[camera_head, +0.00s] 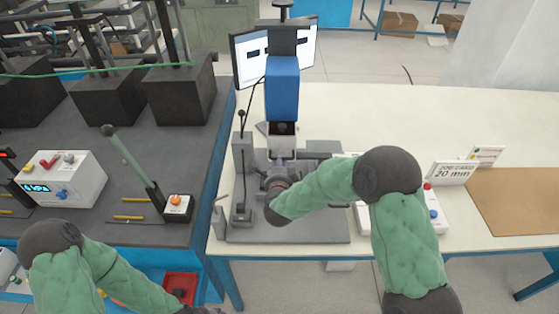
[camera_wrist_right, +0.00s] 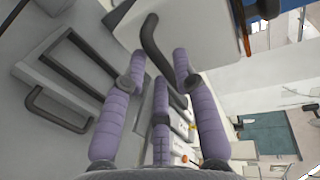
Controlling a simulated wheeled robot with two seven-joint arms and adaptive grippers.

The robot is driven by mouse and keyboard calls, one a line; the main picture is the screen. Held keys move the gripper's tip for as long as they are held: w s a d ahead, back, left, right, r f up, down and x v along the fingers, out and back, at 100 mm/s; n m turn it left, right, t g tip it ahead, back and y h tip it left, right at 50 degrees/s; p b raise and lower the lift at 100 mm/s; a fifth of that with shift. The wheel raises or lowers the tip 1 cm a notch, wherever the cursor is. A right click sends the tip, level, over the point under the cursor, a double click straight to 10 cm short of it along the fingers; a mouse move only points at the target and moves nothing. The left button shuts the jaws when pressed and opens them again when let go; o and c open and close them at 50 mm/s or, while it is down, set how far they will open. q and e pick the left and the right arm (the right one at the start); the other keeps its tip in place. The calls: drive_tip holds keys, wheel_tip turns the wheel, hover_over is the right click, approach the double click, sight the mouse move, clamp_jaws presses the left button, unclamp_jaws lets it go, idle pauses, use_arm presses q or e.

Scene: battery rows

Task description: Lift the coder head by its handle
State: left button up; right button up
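The coder head (camera_head: 282,90) is a blue block on a dark column, at the top of a grey bench machine in the head view. My right arm reaches over the machine, and my right gripper (camera_head: 279,170) is largely hidden behind its own forearm there. In the right wrist view, the purple fingers of my right gripper (camera_wrist_right: 160,75) are extended and spread. A dark curved handle (camera_wrist_right: 154,45) lies at the fingertips and runs down behind them. I cannot tell whether they touch it.
The grey machine base (camera_head: 300,230) stands on a cream table (camera_head: 400,115). A control box (camera_head: 433,213) and a sign (camera_head: 450,173) are to the right. A monitor (camera_head: 249,57) stands behind the coder head. A dark bench (camera_head: 85,150) with a lever and boxes is at the left.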

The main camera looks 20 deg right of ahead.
sight(280, 148)
drive_tip(key=shift+x, duration=1)
clamp_jaws()
drive_tip(key=shift+r, duration=1.65)
unclamp_jaws()
drive_tip(key=shift+f, duration=0.15)
drive_tip(key=shift+s, duration=0.15)
drive_tip(key=v, duration=1.1)
drive_tip(key=shift+s, duration=0.3)
